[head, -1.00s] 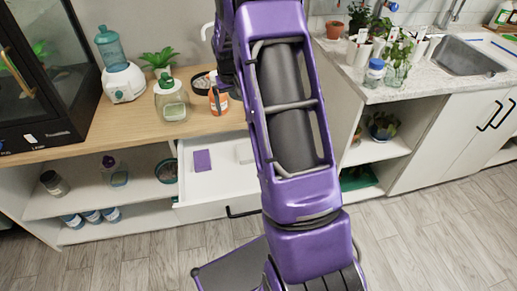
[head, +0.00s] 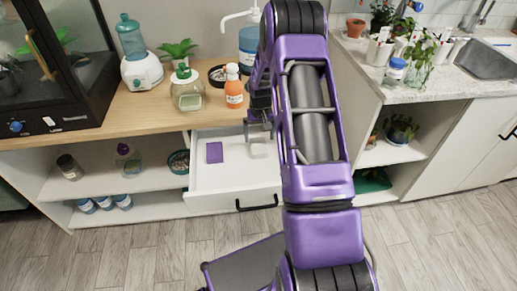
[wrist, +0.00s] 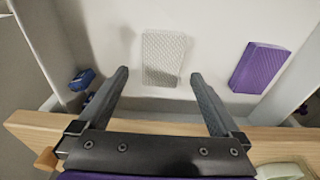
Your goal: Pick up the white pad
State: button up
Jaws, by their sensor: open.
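The white pad (wrist: 163,58) lies flat in the open white drawer (head: 235,181), with a fine textured top. In the head view the white pad (head: 258,150) is partly hidden by my gripper (head: 262,122). In the wrist view my gripper (wrist: 159,75) is open and empty, and its two fingers point toward the pad, one on each side in the picture. The fingers appear to be above the pad, not touching it. A purple pad (wrist: 262,66) lies to the right of the white pad in the wrist view; it also shows in the head view (head: 214,152).
The wooden counter (head: 120,122) runs above the drawer, its edge (wrist: 280,133) close to my gripper. An orange bottle (head: 234,92), a glass jar (head: 187,92) and a dark dish (head: 217,75) stand on it. Shelves with bottles (head: 69,167) are left of the drawer.

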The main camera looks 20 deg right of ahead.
aim_at(258, 145)
jog(key=f, duration=0.5)
jog(key=shift+w+a+b, duration=0.1)
jog(key=shift+w+b, duration=0.15)
jog(key=shift+b, duration=0.05)
jog(key=c, duration=1.2)
jog(key=shift+c, duration=0.2)
jog(key=shift+r, duration=0.1)
notch_tip(258, 145, up, 18)
jog(key=p, duration=0.2)
jog(key=o, duration=0.8)
jog(key=c, duration=0.6)
jog(key=shift+c, duration=0.2)
